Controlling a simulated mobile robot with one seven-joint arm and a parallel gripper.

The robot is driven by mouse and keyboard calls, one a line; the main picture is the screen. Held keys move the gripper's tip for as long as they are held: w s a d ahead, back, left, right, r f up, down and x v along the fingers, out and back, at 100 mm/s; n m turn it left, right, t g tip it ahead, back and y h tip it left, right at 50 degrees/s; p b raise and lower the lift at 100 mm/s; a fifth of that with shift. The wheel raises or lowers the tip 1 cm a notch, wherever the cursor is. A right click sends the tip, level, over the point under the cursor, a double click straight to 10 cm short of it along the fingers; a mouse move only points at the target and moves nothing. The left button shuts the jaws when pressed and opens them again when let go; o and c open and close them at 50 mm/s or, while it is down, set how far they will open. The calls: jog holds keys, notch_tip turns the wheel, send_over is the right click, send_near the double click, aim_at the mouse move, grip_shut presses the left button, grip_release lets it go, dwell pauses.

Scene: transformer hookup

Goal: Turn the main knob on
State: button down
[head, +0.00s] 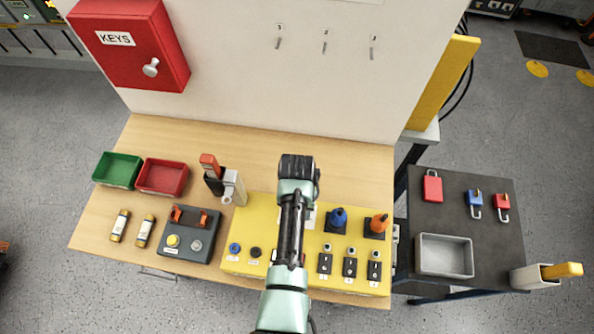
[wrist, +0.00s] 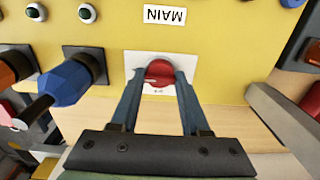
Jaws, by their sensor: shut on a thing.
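The main knob (wrist: 160,73) is red and sits on a white plate on the yellow panel, under a label reading MAIN that appears upside down in the wrist view. My gripper (wrist: 161,84) is shut on the knob, with one finger at each side of it. In the head view my arm covers the knob and most of its plate. The yellow panel (head: 238,215) lies on the wooden table. The exact angle of the knob is hard to read.
A blue knob (head: 337,218) and an orange knob (head: 378,224) stand right of my arm. A grey lever with an orange handle (head: 209,162) stands to the left. Red tray (head: 163,190) and green tray (head: 119,183) are farther left.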

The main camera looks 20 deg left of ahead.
jog(key=shift+c, duration=1.9)
grip_release()
notch_tip(320, 180, up, 13)
jog(key=b, duration=0.1)
jog(key=shift+b, duration=0.3)
